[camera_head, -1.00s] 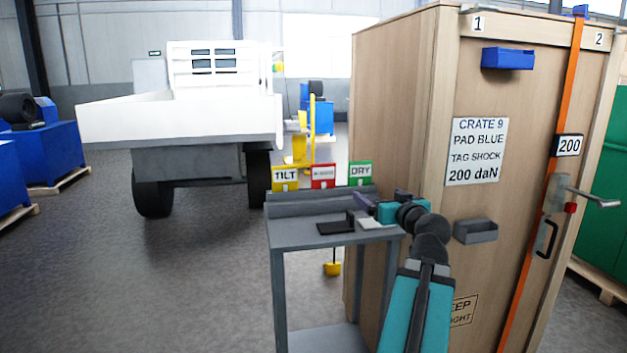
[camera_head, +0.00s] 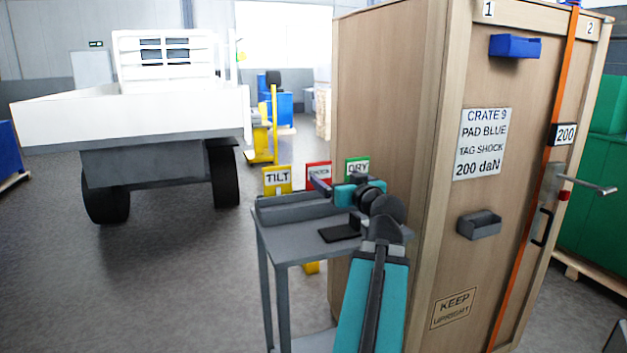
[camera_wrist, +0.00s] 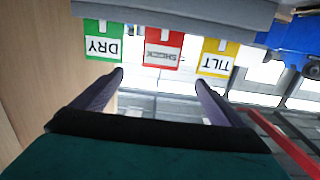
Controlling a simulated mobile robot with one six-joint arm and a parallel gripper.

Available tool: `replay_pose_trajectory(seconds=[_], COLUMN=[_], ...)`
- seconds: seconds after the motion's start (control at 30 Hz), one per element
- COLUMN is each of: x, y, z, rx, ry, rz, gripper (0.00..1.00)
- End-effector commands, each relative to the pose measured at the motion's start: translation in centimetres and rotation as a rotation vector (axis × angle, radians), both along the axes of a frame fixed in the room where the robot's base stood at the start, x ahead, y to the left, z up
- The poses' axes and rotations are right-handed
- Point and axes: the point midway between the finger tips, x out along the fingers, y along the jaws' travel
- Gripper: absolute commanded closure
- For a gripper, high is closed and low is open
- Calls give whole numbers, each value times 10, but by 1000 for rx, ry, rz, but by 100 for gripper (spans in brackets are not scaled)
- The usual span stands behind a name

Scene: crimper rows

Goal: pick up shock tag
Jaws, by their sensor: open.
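The red shock tag (camera_wrist: 164,48) hangs upside down in the wrist view, between the green DRY tag (camera_wrist: 103,42) and the yellow TILT tag (camera_wrist: 218,58). My gripper (camera_wrist: 160,80) is open, its two fingers apart and empty, with the shock tag ahead of the gap between them. In the head view the shock tag (camera_head: 318,170) stands at the back of the grey cart (camera_head: 290,247), partly hidden by my gripper (camera_head: 322,184). The TILT tag (camera_head: 277,180) is left of it and the DRY tag (camera_head: 357,167) right of it.
A tall wooden crate (camera_head: 390,130) with a sign (camera_head: 483,143) reading "TAG SHOCK" stands close to the right of the cart. A black flat item (camera_head: 340,233) lies on the cart top. A white truck (camera_head: 130,115) is behind left, with open floor between.

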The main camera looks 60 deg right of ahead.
Motion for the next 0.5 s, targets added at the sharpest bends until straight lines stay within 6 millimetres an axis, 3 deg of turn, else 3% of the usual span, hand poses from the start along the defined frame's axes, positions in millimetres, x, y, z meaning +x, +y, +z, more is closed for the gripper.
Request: replay_pose_trajectory(seconds=[0.5], x=[3], y=[-2], z=[2], rx=[0], ry=[0], rz=[2], gripper=[8])
